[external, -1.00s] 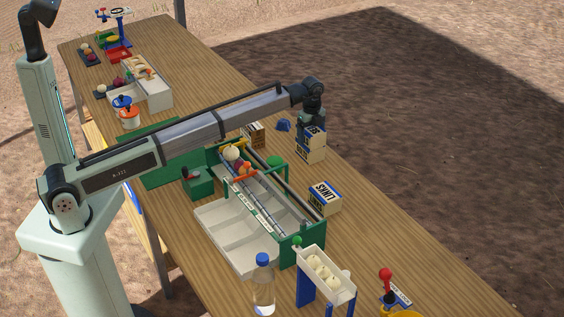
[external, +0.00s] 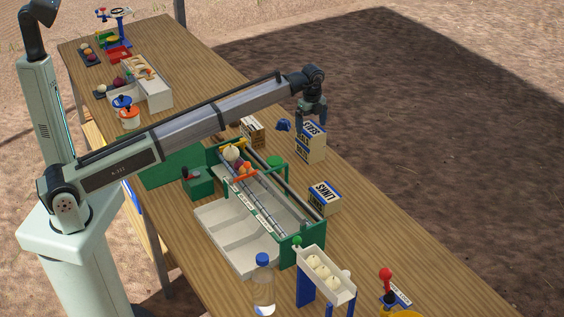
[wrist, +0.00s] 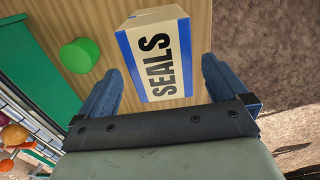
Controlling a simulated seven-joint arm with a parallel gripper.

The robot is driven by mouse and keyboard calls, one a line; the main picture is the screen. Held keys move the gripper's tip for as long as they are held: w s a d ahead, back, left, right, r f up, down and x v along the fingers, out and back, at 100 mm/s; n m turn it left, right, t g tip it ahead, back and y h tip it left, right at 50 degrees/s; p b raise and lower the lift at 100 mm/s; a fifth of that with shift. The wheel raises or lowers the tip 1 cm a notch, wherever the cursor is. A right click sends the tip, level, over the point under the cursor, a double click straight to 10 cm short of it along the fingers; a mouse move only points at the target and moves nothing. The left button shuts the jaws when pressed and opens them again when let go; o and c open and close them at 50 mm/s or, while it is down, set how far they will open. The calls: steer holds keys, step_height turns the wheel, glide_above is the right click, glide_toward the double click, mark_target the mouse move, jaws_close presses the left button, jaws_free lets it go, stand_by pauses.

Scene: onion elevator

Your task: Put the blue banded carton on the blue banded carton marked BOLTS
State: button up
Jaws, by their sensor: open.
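The blue banded carton marked SEALS (wrist: 160,62) shows in the wrist view between my two fingers, with a gap on each side.
A blue banded carton marked LINKS (external: 325,197) lies nearer on the table. A brown-banded carton (external: 252,132) and a small blue object (external: 283,125) stand left of the stack. The green conveyor frame (external: 300,248) stands in front. A green knob (wrist: 80,55) shows beside the fingers.

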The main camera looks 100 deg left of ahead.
mark_target(311, 128)
step_height(311, 128, up, 7)
steer(key=shift+r, duration=0.1)
